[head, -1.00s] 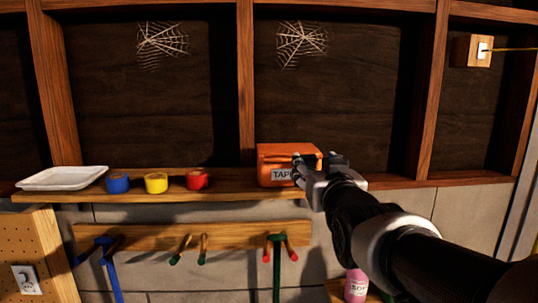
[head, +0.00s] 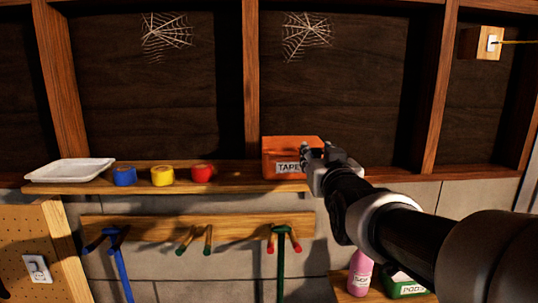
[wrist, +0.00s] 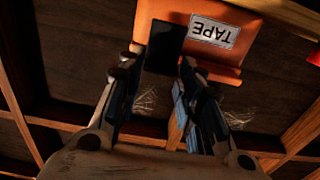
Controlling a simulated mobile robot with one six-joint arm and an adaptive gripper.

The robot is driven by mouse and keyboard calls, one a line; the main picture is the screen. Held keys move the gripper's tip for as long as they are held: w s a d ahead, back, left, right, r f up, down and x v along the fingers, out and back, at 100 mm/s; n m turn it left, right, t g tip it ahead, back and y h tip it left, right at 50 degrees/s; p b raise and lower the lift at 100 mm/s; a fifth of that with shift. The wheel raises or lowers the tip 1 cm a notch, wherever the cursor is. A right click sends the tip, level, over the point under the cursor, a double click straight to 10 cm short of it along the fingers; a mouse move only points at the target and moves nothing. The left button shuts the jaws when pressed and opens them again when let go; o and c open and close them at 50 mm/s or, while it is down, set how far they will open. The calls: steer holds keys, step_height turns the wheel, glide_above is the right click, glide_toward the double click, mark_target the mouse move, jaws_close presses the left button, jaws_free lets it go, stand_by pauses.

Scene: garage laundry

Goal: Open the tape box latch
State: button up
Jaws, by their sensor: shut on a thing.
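The orange tape box (head: 279,153) stands on the wooden shelf with a white TAPE label on its front; its lid looks closed. It also shows in the wrist view (wrist: 262,35), upside down. A black latch (wrist: 166,42) is on its front beside the label in the wrist view. My gripper (head: 309,154) is at the right part of the box's front in the head view and covers the latch there. In the wrist view my gripper's fingers (wrist: 160,68) are on both sides of the black latch, shut on it.
The shelf (head: 235,180) also holds a white tray (head: 70,169) and blue (head: 124,176), yellow (head: 163,176) and red (head: 203,173) tape rolls left of the box. A peg rail (head: 150,229) hangs below. A pink bottle (head: 361,274) and green box (head: 405,286) are lower right.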

steer(key=c, duration=0.4)
